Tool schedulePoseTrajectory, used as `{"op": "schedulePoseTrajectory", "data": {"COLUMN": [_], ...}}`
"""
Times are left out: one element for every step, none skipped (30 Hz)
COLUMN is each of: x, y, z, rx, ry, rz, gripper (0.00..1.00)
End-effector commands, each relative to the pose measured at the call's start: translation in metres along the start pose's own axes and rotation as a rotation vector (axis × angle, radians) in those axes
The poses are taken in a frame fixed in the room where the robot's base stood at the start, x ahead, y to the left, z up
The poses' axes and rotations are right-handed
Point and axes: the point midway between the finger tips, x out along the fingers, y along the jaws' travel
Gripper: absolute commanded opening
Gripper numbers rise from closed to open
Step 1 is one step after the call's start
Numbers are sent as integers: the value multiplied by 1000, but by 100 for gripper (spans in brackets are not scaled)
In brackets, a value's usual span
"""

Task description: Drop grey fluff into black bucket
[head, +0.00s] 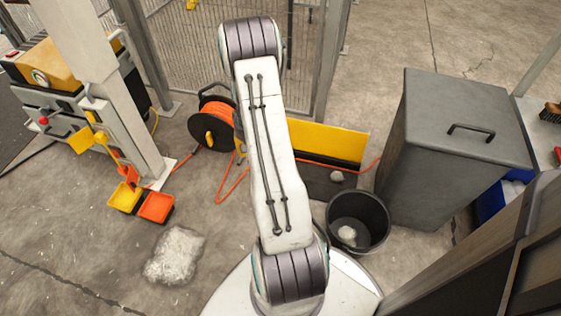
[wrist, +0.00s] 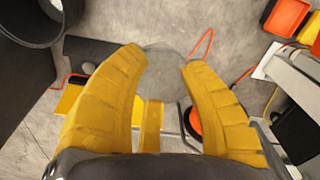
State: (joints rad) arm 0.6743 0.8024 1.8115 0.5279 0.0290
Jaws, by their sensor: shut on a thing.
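My gripper (wrist: 165,65), with two thick yellow fingers, shows in the wrist view and is shut on a grey fluff (wrist: 163,62), a soft pale lump between the fingertips. In the head view my arm hides the gripper. The black bucket (head: 372,243) stands upright on the floor right of my arm, with a pale fluff clump (head: 347,232) inside. Its rim (wrist: 30,44) also shows at the top left of the wrist view, apart from the fingers. Another small pale clump (head: 337,176) lies on a dark surface behind the bucket.
A tall grey bin (head: 435,150) stands right of the bucket. An orange cable reel (head: 213,124) and a yellow panel (head: 335,143) are behind. Yellow (head: 125,198) and orange (head: 156,207) trays and a white fluffy pile (head: 175,256) lie left. The left foreground floor is mostly clear.

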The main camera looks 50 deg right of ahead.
Motion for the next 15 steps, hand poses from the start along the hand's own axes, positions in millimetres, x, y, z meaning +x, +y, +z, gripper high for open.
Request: {"op": "schedulePoseTrajectory", "data": {"x": [2, 5, 10, 13, 17, 22, 26, 30, 35, 39, 43, 49, 53, 58, 64], "y": [24, 37, 53, 65, 77, 93, 105, 117, 132, 143, 154, 168, 179, 189, 203], "z": [5, 6, 10, 13, 16, 21, 26, 30, 37, 42, 48, 56, 62, 69, 78], "rx": [65, 100, 146, 182, 219, 270, 308, 347, 402, 443, 486, 545, 591, 638, 704], "ry": [-8, -7, -7, -7, -8, -7, -7, -7, -7, -7, -7, -7, -7, -7, -7], "rz": [0, 0, 0, 0, 0, 0, -1, -1, -1, -1, -1, -1, -1, -1, -1], "gripper": [26, 25, 25, 25, 25, 25, 25, 25, 25, 25, 25, 25, 25, 25, 25]}}
